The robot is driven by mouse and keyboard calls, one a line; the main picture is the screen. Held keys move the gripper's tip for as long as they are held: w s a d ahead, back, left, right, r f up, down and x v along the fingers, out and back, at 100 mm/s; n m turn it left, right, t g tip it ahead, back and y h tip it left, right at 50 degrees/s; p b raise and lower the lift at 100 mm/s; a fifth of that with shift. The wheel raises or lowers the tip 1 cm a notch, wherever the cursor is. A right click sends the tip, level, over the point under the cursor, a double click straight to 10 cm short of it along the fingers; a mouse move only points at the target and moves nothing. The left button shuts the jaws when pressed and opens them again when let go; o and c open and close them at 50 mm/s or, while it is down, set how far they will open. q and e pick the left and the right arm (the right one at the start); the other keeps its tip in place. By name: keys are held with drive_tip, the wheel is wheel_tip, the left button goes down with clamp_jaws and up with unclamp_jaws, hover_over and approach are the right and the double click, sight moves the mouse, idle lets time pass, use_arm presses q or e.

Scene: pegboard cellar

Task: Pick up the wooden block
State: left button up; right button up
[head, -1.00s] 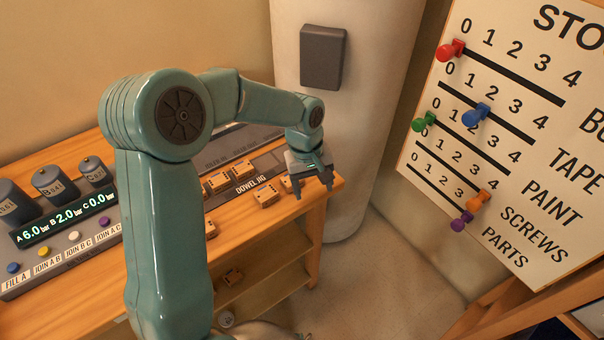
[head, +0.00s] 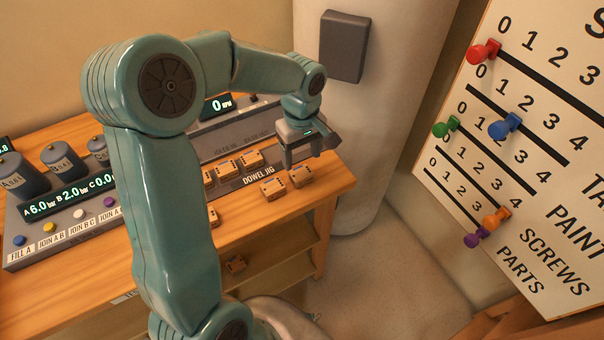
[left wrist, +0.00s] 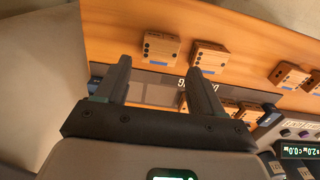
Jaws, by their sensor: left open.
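Several small wooden blocks with dark holes are on the bench. Two lie in front of the dowel jig (head: 222,187), a left one (head: 273,189) and a right one (head: 300,176). More stand on the jig, such as one block (head: 252,159). I cannot tell which block is meant. My left gripper (head: 303,158) is open and empty, pointing down just behind the right front block. In the left wrist view the open fingers (left wrist: 158,66) point toward two blocks, one (left wrist: 160,47) beyond the gap and another (left wrist: 210,56) beyond the right finger.
A panel with canisters (head: 62,163) and coloured buttons fills the bench's left. A white column (head: 362,130) stands close behind the bench's right end. A board with coloured pegs (head: 530,150) is at the right.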

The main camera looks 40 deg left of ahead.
sight(301, 173)
use_arm(q)
wheel_tip(301, 173, down, 6)
drive_tip(key=shift+p, duration=0.35)
drive_tip(key=c, duration=0.8)
